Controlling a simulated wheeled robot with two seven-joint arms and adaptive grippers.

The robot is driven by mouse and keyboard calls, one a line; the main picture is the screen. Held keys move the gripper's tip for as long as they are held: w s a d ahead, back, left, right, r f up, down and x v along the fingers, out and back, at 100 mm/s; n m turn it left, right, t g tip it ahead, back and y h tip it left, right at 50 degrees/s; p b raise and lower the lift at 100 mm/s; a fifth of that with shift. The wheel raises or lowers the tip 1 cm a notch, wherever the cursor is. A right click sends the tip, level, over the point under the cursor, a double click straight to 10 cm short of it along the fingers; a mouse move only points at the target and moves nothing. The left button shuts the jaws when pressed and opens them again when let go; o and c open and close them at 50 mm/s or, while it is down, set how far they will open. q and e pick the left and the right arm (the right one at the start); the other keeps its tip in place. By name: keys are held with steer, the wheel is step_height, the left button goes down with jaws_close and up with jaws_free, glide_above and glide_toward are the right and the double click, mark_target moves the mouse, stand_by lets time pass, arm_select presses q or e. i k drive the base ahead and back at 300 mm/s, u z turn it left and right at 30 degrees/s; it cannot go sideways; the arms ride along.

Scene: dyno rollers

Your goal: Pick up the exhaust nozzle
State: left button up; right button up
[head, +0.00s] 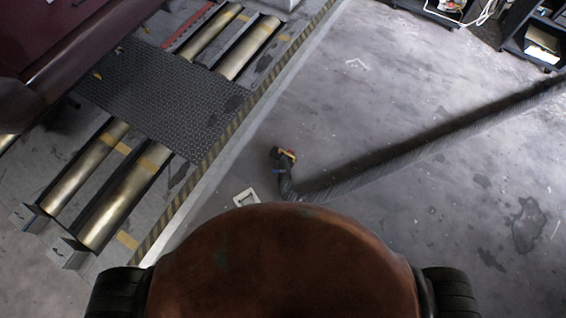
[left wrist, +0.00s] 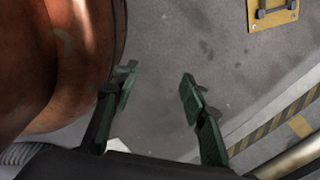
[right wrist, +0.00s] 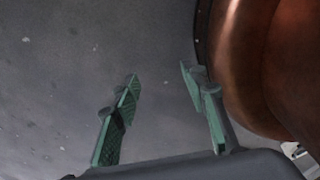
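My left gripper (left wrist: 158,82) is open and empty above bare floor in the left wrist view. My right gripper (right wrist: 158,72) is open and empty above bare floor in the right wrist view. Neither gripper shows in the head view, and the nozzle shows in neither wrist view.
Dyno rollers (head: 128,196) and a dark textured plate (head: 160,98) lie at the left beside a striped edge (head: 215,148). A dark red car (head: 75,45) stands at the upper left. A black cart (head: 535,40) stands at the upper right.

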mark_target(284, 160)
steer(key=u, duration=0.15)
steer(key=k, duration=0.45)
steer(key=u, duration=1.65)
steer(key=i, duration=1.65)
steer(key=z, duration=1.25)
steer(key=i, duration=0.5)
steer(key=z, duration=0.6)
